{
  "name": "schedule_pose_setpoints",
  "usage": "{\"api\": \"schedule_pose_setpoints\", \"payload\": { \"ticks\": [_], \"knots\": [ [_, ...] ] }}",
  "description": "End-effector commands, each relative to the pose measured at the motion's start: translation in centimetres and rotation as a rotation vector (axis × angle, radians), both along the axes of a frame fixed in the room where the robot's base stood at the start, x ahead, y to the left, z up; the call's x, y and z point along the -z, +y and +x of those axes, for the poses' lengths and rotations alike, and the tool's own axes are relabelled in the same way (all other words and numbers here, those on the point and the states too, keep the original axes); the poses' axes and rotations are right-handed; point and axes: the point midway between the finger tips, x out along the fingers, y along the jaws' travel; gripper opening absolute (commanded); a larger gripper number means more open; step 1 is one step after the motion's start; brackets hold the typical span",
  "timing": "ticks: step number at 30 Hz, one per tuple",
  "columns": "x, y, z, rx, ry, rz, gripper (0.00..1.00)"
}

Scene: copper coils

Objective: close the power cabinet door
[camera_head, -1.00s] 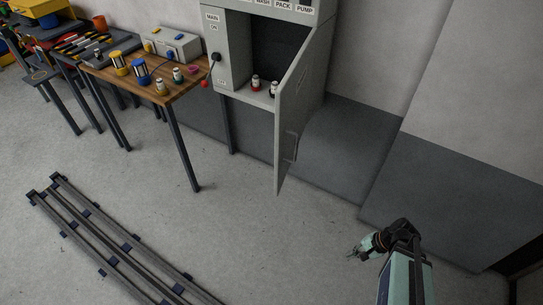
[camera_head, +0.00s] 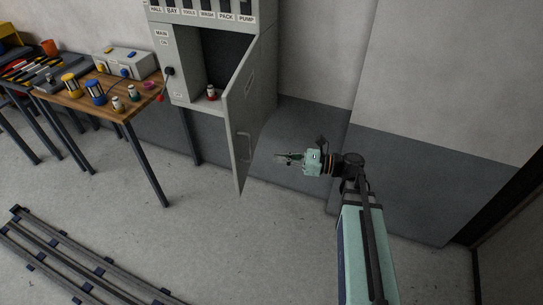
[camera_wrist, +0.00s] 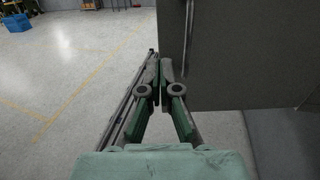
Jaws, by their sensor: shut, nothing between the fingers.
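The grey power cabinet (camera_head: 183,57) stands against the wall in the head view.
A small red-and-white item (camera_head: 211,93) stands inside the cabinet opening. A wooden workbench (camera_head: 120,103) with coils and a grey box is left of the cabinet. Rails (camera_head: 75,262) lie on the floor at lower left. The floor before the door is clear.

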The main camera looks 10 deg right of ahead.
Motion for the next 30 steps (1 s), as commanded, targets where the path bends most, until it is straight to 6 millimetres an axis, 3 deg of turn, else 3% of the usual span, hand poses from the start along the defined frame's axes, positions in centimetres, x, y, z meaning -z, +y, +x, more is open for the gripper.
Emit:
{"api": "schedule_pose_setpoints", "payload": {
  "ticks": [18,30],
  "knots": [
    [-0.2,10.2,3.1,-0.002,0.000,-0.002,0.00],
    [0.1,12.0,3.6,0.001,-0.001,-0.002,0.00]
  ]
}}
